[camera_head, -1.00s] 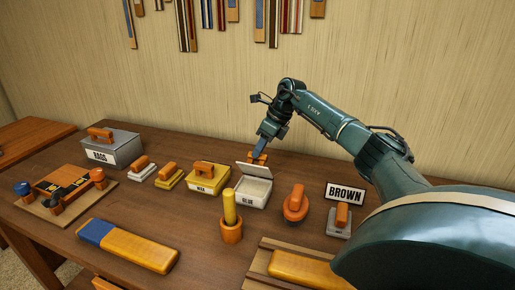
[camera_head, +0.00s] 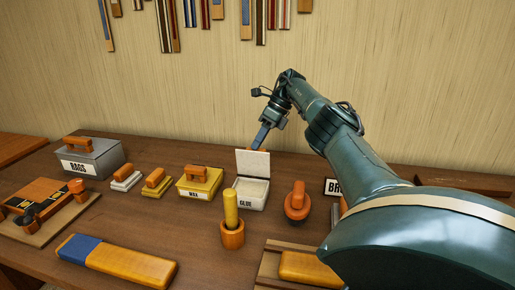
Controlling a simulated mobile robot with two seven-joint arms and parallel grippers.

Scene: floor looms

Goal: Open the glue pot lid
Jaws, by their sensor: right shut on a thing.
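The white glue pot (camera_head: 251,197), labelled GLUE, stands on the table near the middle of the view. Its lid (camera_head: 253,163) stands up about upright at the back edge, with the pale inside of the pot showing. My right gripper (camera_head: 261,138) is behind the lid's upper edge, its blue finger pointing down. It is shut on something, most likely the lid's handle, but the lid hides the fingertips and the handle. My left gripper is not in view.
A yellow WAX box (camera_head: 199,190) stands just left of the pot. In front are an orange cup with a yellow stick (camera_head: 232,235) and, to the right, an orange-handled tool (camera_head: 297,202). A grey RAGS box (camera_head: 92,161) is at the far left.

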